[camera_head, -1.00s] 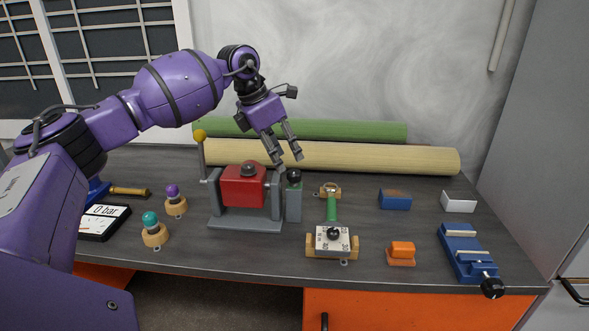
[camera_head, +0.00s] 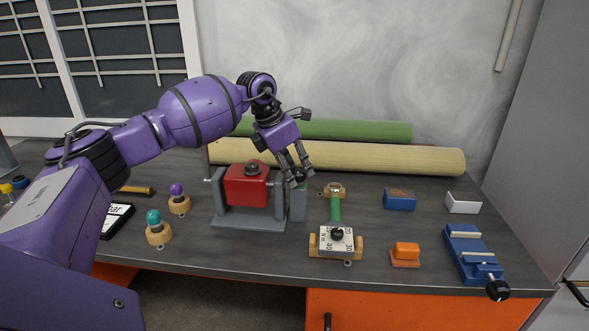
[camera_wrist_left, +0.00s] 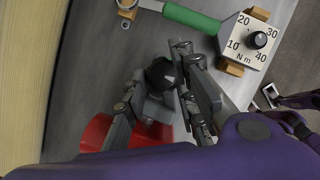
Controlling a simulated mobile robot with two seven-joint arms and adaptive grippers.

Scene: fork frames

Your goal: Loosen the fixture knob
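A fixture with a red block (camera_head: 247,187) in a grey frame stands at the left-middle of the bench. At its right end is a grey-green post (camera_head: 298,206) with a black knob on top, which my fingers largely cover in the head view. The black knob (camera_wrist_left: 160,73) shows in the left wrist view between my fingers. My left gripper (camera_head: 300,180) points down at the post top. It is open, with one finger on each side of the knob; contact cannot be told. Purple and dark parts of mine (camera_wrist_left: 294,118) show at the wrist view's right edge, perhaps the right gripper.
A torque wrench with green handle (camera_head: 335,209) and dial block (camera_head: 336,240) lies right of the post. An orange block (camera_head: 405,254), blue vise (camera_head: 470,253), blue box (camera_head: 400,200) and white box (camera_head: 462,203) are further right. Long rolls (camera_head: 400,160) lie behind.

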